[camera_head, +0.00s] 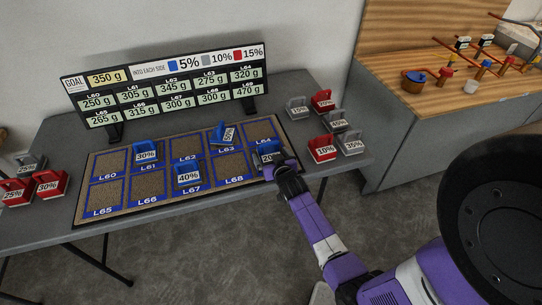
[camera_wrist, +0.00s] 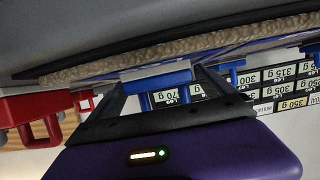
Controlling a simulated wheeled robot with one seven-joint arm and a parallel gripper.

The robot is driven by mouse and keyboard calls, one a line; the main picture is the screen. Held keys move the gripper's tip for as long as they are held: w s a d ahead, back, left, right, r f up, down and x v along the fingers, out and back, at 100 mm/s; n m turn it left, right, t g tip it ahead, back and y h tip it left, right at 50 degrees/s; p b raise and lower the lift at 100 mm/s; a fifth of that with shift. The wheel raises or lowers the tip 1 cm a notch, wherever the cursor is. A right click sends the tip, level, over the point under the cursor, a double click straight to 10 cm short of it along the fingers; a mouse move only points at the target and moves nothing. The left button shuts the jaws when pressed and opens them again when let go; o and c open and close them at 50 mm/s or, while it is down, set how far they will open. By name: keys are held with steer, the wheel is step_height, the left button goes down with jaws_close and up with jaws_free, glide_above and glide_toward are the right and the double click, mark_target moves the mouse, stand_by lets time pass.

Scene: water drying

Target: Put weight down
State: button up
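A blue weight marked 20% (camera_head: 268,155) is at the right end of the mat's lower row, just below the L64 cell. My gripper (camera_head: 280,163) is at this weight, with the arm reaching in from the lower right. In the wrist view the two dark fingers (camera_wrist: 158,88) flank the blue weight (camera_wrist: 165,77) and appear to touch its sides. The weight is very close to the mat (camera_head: 128,212); I cannot tell whether it rests on it. Other blue weights stand on the mat: 30% (camera_head: 146,153), 40% (camera_head: 188,175) and a tilted one (camera_head: 223,134) near L63.
Red and grey weights stand right of the mat, including a red 10% (camera_head: 322,150). More stand at the left, including a red 30% (camera_head: 49,184). The display board (camera_head: 170,87) stands behind the mat. A wooden-topped counter (camera_head: 450,95) is at the right.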

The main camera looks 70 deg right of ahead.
steer(key=shift+r, duration=0.15)
steer(key=s+a+r+n+t+y, duration=0.2)
steer(key=s+a+r, duration=0.3)
steer(key=a, duration=0.7)
steer(key=s+a+r+n+t+y, duration=0.1)
steer(key=s+a+r+n+y, duration=0.4)
steer(key=a, duration=0.7)
steer(key=s+a+r+t, duration=0.25)
steer(key=s+a, duration=0.45)
steer(key=a, duration=0.6)
steer(key=s+a+r+n+y, duration=0.3)
steer(key=s+a+r, duration=0.2)
steer(key=r, duration=0.5)
steer(key=shift+s, duration=0.25)
steer(key=shift+f+t, duration=0.1)
steer(key=shift+t, duration=0.15)
